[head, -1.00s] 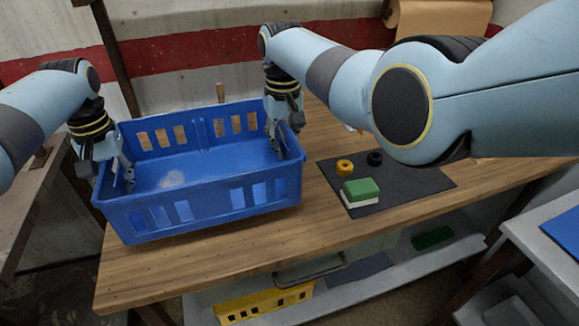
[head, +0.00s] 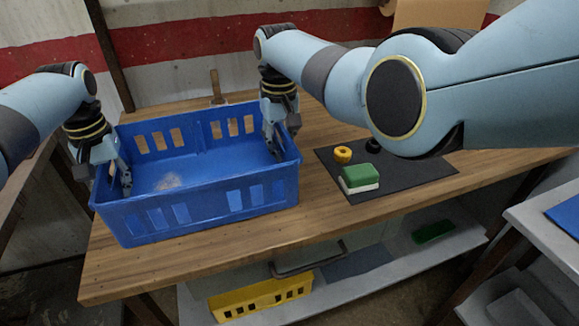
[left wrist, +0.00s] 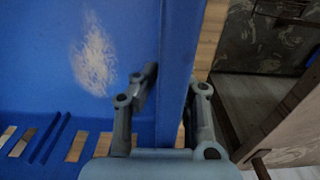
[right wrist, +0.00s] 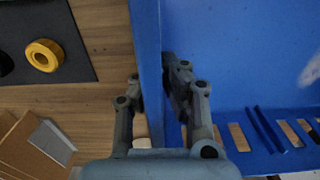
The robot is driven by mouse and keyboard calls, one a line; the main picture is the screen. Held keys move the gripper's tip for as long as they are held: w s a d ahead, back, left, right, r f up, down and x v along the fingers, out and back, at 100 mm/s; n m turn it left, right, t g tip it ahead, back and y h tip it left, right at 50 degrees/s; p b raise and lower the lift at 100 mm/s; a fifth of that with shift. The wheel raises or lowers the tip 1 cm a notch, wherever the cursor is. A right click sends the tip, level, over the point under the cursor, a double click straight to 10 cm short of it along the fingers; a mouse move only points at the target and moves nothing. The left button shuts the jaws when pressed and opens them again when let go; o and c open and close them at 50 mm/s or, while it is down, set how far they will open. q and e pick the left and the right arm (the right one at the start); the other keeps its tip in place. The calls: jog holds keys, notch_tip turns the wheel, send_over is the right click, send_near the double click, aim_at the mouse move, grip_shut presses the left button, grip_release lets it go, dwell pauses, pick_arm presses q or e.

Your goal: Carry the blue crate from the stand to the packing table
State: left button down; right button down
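The blue crate (head: 225,215) is upright over the left part of the wooden packing table (head: 190,262); I cannot tell whether its base touches the top. It looks empty, with a pale scuffed patch on its floor. My left gripper (head: 122,178) has one finger inside and one outside the crate's left end wall, shut on it; the wall also shows in the left wrist view (left wrist: 178,80). My right gripper (head: 273,140) grips the right end wall the same way, and that wall shows in the right wrist view (right wrist: 148,50).
A dark mat (head: 415,178) right of the crate holds a green-and-white block (head: 360,178), a yellow ring (head: 342,155) and a dark ring. A yellow crate (head: 262,298) stands on the shelf below. Bare tabletop lies in front of the crate.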

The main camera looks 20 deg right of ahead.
pick_arm(q)
jog(key=c, duration=2)
grip_release()
jog(key=shift+f, duration=0.4)
pick_arm(e)
jog(key=c, duration=2)
grip_release()
jog(key=shift+f, duration=0.4)
pick_arm(q)
jog(key=shift+o, duration=1.3)
jog(key=shift+r, duration=0.15)
pick_arm(e)
jog(key=shift+o, duration=1.3)
jog(key=shift+r, duration=0.15)
pick_arm(q)
jog(key=shift+o, duration=1.3)
pick_arm(e)
jog(key=shift+o, duration=1.3)
pick_arm(q)
notch_tip(320, 180, up, 12)
jog(key=shift+f, duration=0.2)
jog(key=shift+r, duration=0.15)
pick_arm(e)
jog(key=shift+r, duration=0.15)
notch_tip(320, 180, up, 12)
jog(key=shift+f, duration=0.15)
pick_arm(q)
jog(key=shift+s, duration=0.1)
pick_arm(e)
jog(key=shift+s, duration=0.1)
